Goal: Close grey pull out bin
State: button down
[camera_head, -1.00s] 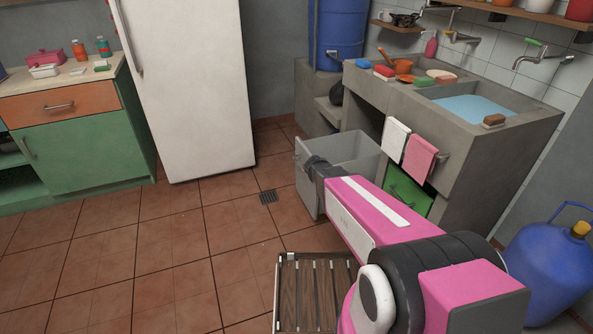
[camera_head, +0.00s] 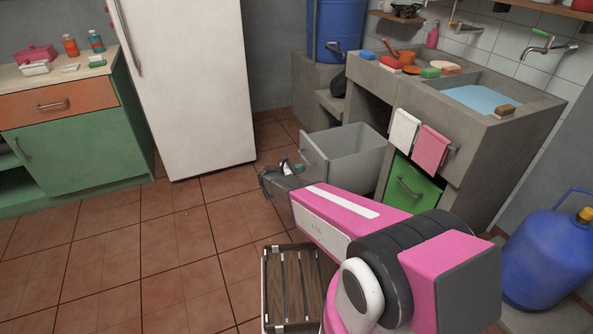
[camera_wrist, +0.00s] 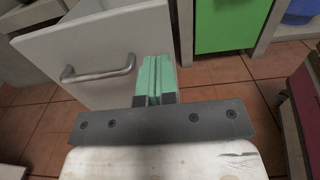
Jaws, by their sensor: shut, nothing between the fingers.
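The grey pull-out bin (camera_head: 348,157) stands pulled out from under the concrete sink counter, open at the top. Its front panel with a metal handle (camera_wrist: 99,70) fills the left of the wrist view. My gripper (camera_head: 295,166) is in front of the bin's front panel in the head view, partly hidden by my own wrist. In the wrist view its green fingertips (camera_wrist: 156,76) are together with nothing between them, just right of the handle. I cannot tell whether they touch the panel.
A green drawer front (camera_head: 412,187) is right of the bin, below hanging white and pink towels. A slatted wooden stool (camera_head: 295,285) stands on the floor near my arm. A blue gas bottle (camera_head: 545,255) is at right. The tiled floor at left is clear.

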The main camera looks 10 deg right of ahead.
aim_at(323, 162)
jog(key=x, duration=0.9)
jog(key=shift+d, duration=0.25)
